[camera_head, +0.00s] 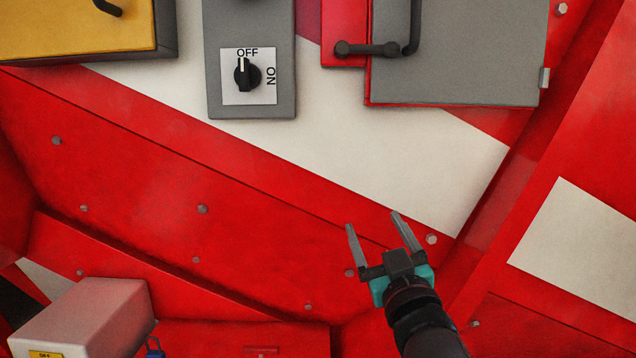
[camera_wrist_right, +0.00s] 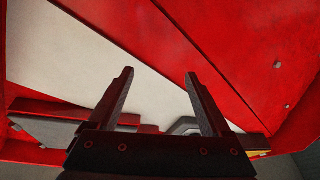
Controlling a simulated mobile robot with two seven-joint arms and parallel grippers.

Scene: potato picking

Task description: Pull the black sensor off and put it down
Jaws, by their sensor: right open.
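I cannot pick out a black sensor with certainty in either view. My right gripper (camera_head: 373,222) is open and empty in the lower middle of the head view, in front of the red panel (camera_head: 270,235). Its two fingers point up and show apart in the wrist view (camera_wrist_right: 159,73), with nothing between them. My left gripper is not in view.
A grey switch box (camera_head: 222,90) with a black knob (camera_head: 243,75) is at top centre. A grey door (camera_head: 470,75) with a black handle (camera_head: 370,49) is right of it. A yellow-faced box (camera_head: 70,28) is top left, a pale box (camera_head: 95,310) bottom left.

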